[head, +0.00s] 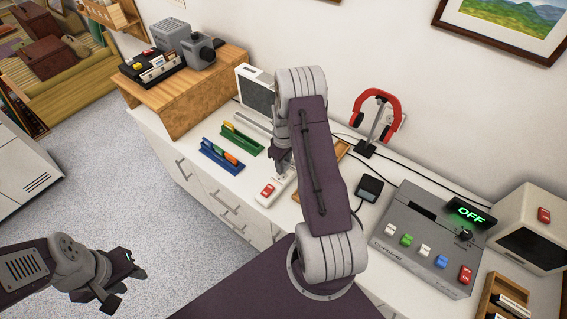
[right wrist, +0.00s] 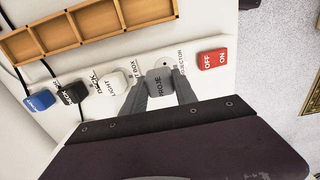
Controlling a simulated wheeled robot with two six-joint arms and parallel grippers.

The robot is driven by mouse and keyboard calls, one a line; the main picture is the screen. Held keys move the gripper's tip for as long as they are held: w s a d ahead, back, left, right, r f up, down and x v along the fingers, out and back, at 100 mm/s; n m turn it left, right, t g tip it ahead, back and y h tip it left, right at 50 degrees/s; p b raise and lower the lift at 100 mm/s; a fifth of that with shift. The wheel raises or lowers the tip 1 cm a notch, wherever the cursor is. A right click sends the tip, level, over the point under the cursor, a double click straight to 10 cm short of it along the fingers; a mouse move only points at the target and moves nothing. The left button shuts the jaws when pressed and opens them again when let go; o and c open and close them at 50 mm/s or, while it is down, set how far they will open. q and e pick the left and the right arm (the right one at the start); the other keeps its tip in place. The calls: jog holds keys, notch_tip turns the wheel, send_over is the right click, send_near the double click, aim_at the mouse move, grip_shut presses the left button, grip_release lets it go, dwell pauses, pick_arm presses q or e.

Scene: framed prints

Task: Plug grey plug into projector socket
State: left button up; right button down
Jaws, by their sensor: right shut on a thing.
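My left gripper (head: 127,289) is at lower left, away from the strip, apparently open and empty.
White (right wrist: 114,82), black (right wrist: 72,92) and blue (right wrist: 40,102) plugs line the strip left of the grey one. A red off/on switch (right wrist: 213,59) is right. A wooden compartment tray (right wrist: 90,24) lies behind. A grey console (head: 428,240) and red headphones (head: 376,115) share the counter.

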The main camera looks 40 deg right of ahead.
aim_at(284, 169)
notch_tip(284, 169, down, 2)
jog(key=shift+f+b, duration=0.1)
jog(key=shift+b, duration=0.45)
dwell(1.6)
jog(key=shift+f, duration=0.55)
jog(key=c, duration=0.9)
grip_release()
jog(key=shift+r, duration=0.1)
notch_tip(284, 169, up, 9)
jog(key=shift+f+b, duration=0.1)
jog(key=shift+b, duration=0.5)
